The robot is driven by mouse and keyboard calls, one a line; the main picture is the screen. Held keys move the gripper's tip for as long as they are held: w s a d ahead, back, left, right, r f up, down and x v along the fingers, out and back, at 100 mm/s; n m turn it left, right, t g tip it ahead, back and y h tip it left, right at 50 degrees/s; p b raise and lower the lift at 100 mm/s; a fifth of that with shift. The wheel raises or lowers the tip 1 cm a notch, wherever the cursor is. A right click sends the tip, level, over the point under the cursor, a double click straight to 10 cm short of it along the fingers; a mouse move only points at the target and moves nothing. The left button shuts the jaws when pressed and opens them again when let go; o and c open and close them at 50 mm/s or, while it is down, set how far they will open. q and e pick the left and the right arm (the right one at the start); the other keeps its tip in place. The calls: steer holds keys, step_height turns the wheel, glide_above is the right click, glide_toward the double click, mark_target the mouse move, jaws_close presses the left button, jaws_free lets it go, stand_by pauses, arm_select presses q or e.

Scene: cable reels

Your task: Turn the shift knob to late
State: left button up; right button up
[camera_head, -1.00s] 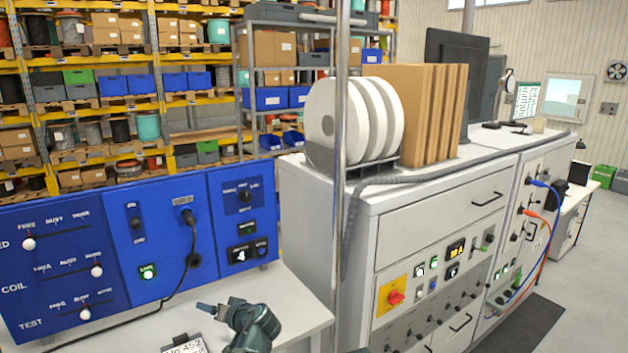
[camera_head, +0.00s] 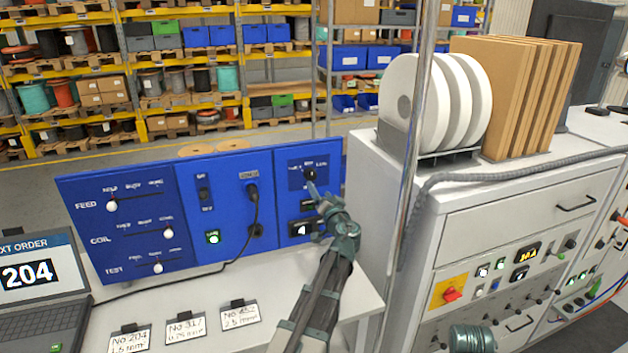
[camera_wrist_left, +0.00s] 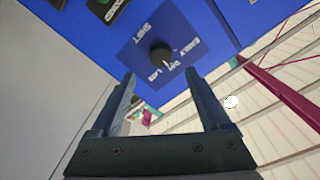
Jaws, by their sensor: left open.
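The shift knob (camera_head: 310,174) is a small black knob on a dark square at the upper right of the blue panel (camera_head: 150,262). In the left wrist view the knob (camera_wrist_left: 161,56) is round, with a pale mark and the labels SHIFT, EARLY, DAY and LATE around it. The mark seems to be on the DAY side, but it is small. My left gripper (camera_head: 313,210) is in front of the panel, just below the knob. In the left wrist view its fingers (camera_wrist_left: 161,78) are apart, with nothing between them, and the knob lies beyond their tips.
A laptop (camera_head: 40,290) and label cards (camera_head: 185,328) lie on the bench. A metal post (camera_head: 412,150) and a white cabinet (camera_head: 500,215) stand to the right.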

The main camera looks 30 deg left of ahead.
mark_target(311, 178)
arm_select(q)
steer(key=x, duration=0.9)
steer(key=shift+s, duration=0.1)
jaws_close()
